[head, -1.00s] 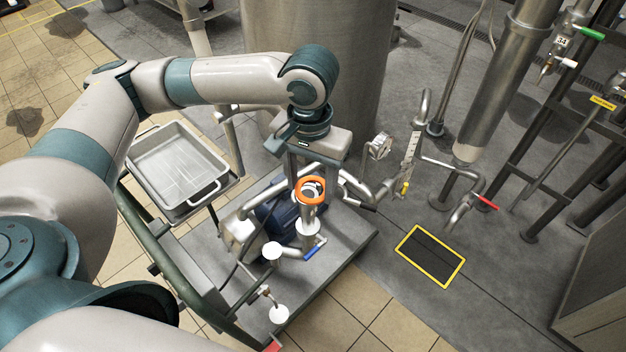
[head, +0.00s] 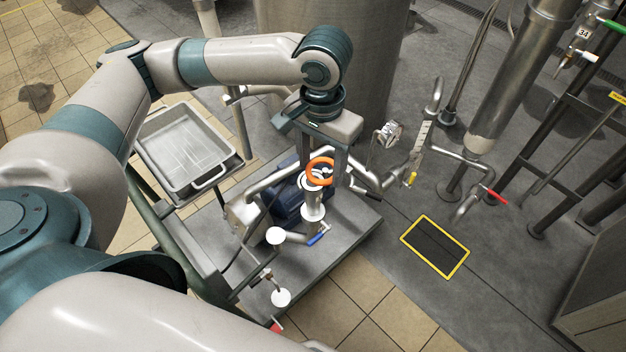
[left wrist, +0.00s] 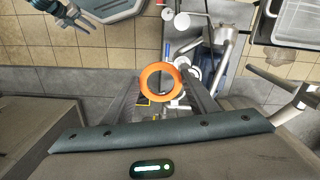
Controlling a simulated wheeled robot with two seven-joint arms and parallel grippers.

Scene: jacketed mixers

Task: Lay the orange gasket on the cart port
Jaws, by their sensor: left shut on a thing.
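My left gripper (head: 319,168) points down over the cart and is shut on the orange gasket (head: 331,168), a thick ring. In the left wrist view the gasket (left wrist: 143,84) sits between the fingertips with its hole facing the camera. The cart port, an upright pipe with a pale round top (head: 309,182), shows just below and left of the ring in the head view. The gasket partly covers it. I cannot tell the height gap between them. What looks like my right gripper (left wrist: 70,16) shows small at the top left of the left wrist view.
The cart (head: 345,232) carries a dark blue motor (head: 285,203), pipes and white discs. A metal basin (head: 182,150) stands to the left. A large steel tank (head: 330,55) rises behind. A yellow-edged floor plate (head: 435,246) lies to the right on open floor.

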